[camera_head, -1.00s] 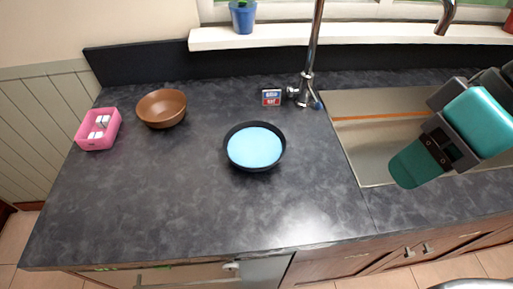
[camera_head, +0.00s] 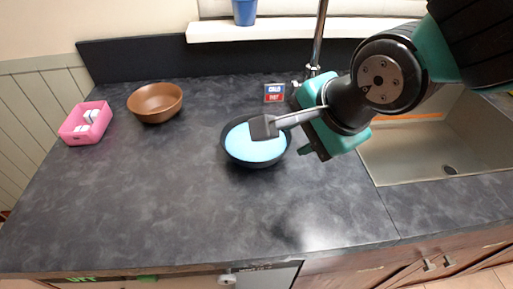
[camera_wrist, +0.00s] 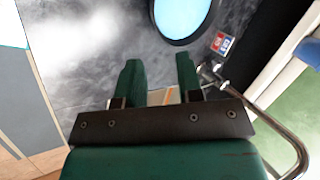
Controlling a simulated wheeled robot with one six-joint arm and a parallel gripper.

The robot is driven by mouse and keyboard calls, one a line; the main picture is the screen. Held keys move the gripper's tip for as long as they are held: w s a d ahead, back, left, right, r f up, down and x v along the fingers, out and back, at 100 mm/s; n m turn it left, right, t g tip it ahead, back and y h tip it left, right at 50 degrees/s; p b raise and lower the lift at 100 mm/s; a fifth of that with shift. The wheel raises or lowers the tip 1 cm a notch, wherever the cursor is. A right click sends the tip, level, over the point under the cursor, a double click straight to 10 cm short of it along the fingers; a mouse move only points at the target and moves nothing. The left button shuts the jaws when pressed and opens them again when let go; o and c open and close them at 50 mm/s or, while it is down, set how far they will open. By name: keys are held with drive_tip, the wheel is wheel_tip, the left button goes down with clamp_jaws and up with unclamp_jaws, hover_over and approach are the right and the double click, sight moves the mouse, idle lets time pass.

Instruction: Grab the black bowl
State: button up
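The black bowl (camera_head: 236,158) stands upright on the dark counter, with a light blue inside. Part of my wrist hardware covers its upper right in the head view. In the wrist view the bowl (camera_wrist: 207,26) shows at the top, cut off by the frame edge, beyond my fingertips. My gripper (camera_wrist: 158,62) is open, its two green fingers apart with nothing between them. In the head view my gripper (camera_head: 306,122) is just right of the bowl, partly hidden by my own arm. I see no contact with the bowl.
A brown bowl (camera_head: 155,103) and a pink container (camera_head: 86,123) stand to the left. A small red and blue sign (camera_head: 274,93) and the faucet (camera_head: 319,42) are behind. The sink (camera_head: 425,150) is to the right. The counter's front is clear.

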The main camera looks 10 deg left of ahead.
sight(269, 157)
drive_tip(key=p+x, duration=0.1)
drive_tip(key=x, duration=0.9)
drive_tip(key=shift+w+a+f, duration=0.1)
drive_tip(key=shift+w+f, duration=0.05)
drive_tip(key=shift+f, duration=0.1)
drive_tip(key=shift+p+x, duration=0.65)
drive_tip(key=shift+x, duration=2.1)
drive_tip(key=shift+w, duration=0.15)
clamp_jaws()
drive_tip(key=shift+r, duration=0.1)
